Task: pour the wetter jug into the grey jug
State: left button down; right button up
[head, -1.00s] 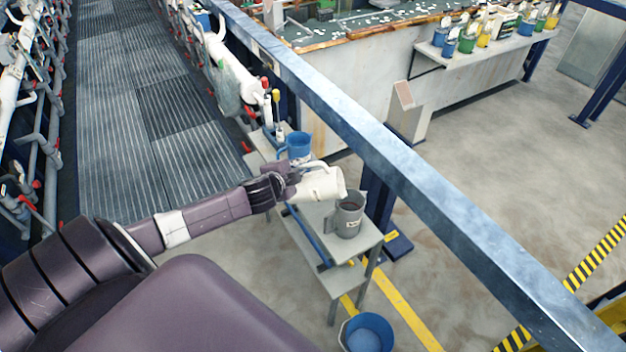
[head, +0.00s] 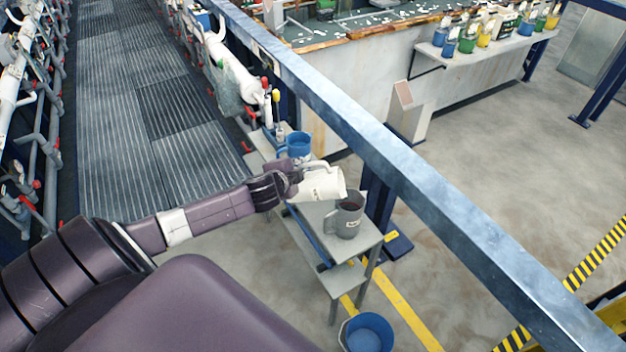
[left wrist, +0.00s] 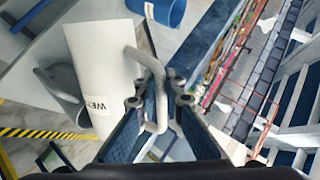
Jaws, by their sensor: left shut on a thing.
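The white wetter jug (head: 321,184) is held by my left gripper (head: 290,176), which is shut on its handle. The jug is tilted, with its mouth toward the right, above and just left of the grey jug. In the left wrist view the white jug (left wrist: 97,70) shows part of a label reading "WE", and its handle lies between the fingers (left wrist: 160,100). The grey jug (head: 348,218) stands upright on a small grey table, with a label on its side and dark inside. In the left wrist view the grey jug (left wrist: 62,88) is partly hidden behind the white jug. No stream is visible. My right gripper is not in view.
A blue jug (head: 296,145) stands farther back on the grey table (head: 364,240). A blue bucket (head: 366,330) is on the floor in front.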

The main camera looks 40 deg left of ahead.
pick_arm(q)
jog(key=shift+r, duration=0.15)
jog(key=shift+w+d+r+m+g+y, duration=0.15)
jog(key=shift+w+d+r+m+y, duration=0.15)
jog(key=shift+d+r, duration=0.15)
jog(key=shift+w+d+r+m+g+y, duration=0.2)
jog(key=shift+d+r+m, duration=0.15)
jog(key=shift+r, duration=0.15)
dwell(0.9)
jog(key=shift+w+d+r+m+g+y, duration=0.2)
jog(key=shift+w+d+r+m+y, duration=0.05)
jog(key=shift+d+r, duration=0.2)
jog(key=shift+w+d+r+m+g+y, duration=0.15)
jog(key=shift+w+d+r+m+y, duration=0.1)
jog(key=shift+d+r, duration=0.2)
jog(key=shift+f, duration=0.15)
dwell(0.8)
jog(key=shift+n+t+h, duration=0.5)
jog(key=shift+n+h, duration=0.2)
jog(key=shift+n, duration=0.15)
jog(key=shift+s+a+f+b, duration=0.4)
jog(key=shift+a+f+b, duration=0.3)
jog(key=shift+f, duration=0.05)
jog(key=shift+s+a+f+b, duration=0.4)
jog(key=shift+a+f+b, duration=0.25)
jog(key=shift+f+b, duration=0.1)
jog(key=shift+s+a+f, duration=0.15)
jog(key=shift+a+f, duration=0.05)
jog(key=shift+a, duration=0.1)
